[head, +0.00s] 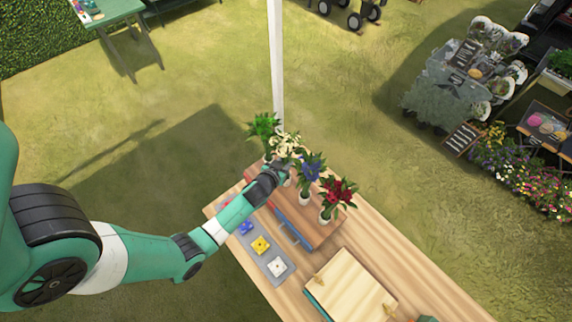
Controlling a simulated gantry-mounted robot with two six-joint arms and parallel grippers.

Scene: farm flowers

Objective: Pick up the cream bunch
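The cream bunch (286,144) stands in a row of flower bunches at the back left of the wooden table, between a green bunch and a blue one. My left gripper (284,168) is right at its lower part, reaching in from the left. The gripper hides the base of the cream bunch. The fingers are small and overlap the stems, so I cannot tell whether they are open or shut on it. My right gripper is not in view.
A green bunch (263,126), a blue bunch (311,167) and a red bunch (338,192) stand close by in the same row. A grey tray (262,256) with coloured pieces and a wooden board (350,288) lie nearer. A white pole (276,60) rises behind the row.

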